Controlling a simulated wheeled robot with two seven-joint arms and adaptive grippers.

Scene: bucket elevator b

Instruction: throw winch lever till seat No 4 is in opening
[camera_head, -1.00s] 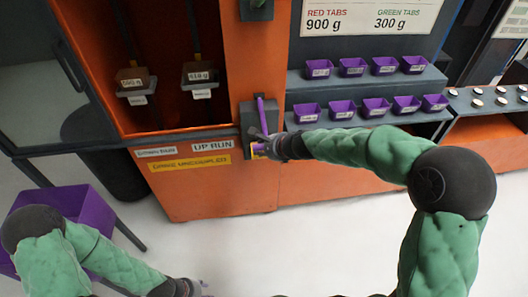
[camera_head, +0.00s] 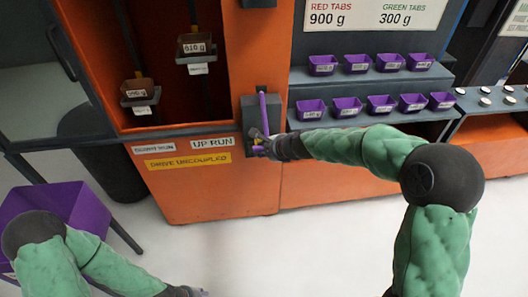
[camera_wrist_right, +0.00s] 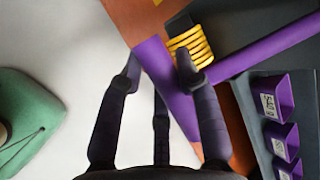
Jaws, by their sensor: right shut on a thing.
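The purple winch lever (camera_head: 263,112) stands on a dark mount (camera_head: 247,108) at the right edge of the elevator opening. My right gripper (camera_head: 262,146) is at the lower part of this mount, shut on the lever. In the right wrist view, a purple bar (camera_wrist_right: 165,75) passes between the fingers of my right gripper (camera_wrist_right: 160,68), beside a yellow coil (camera_wrist_right: 190,46). In the opening (camera_head: 165,60), a left seat (camera_head: 140,99) and a higher right seat (camera_head: 197,57) each carry a brown bucket. Their numbers are too small to read. My left gripper (camera_head: 187,291) is cut off at the bottom edge.
Purple bins stand on two grey shelves (camera_head: 440,72) to the right. A purple crate (camera_head: 85,212) is at lower left. The floor in front is clear.

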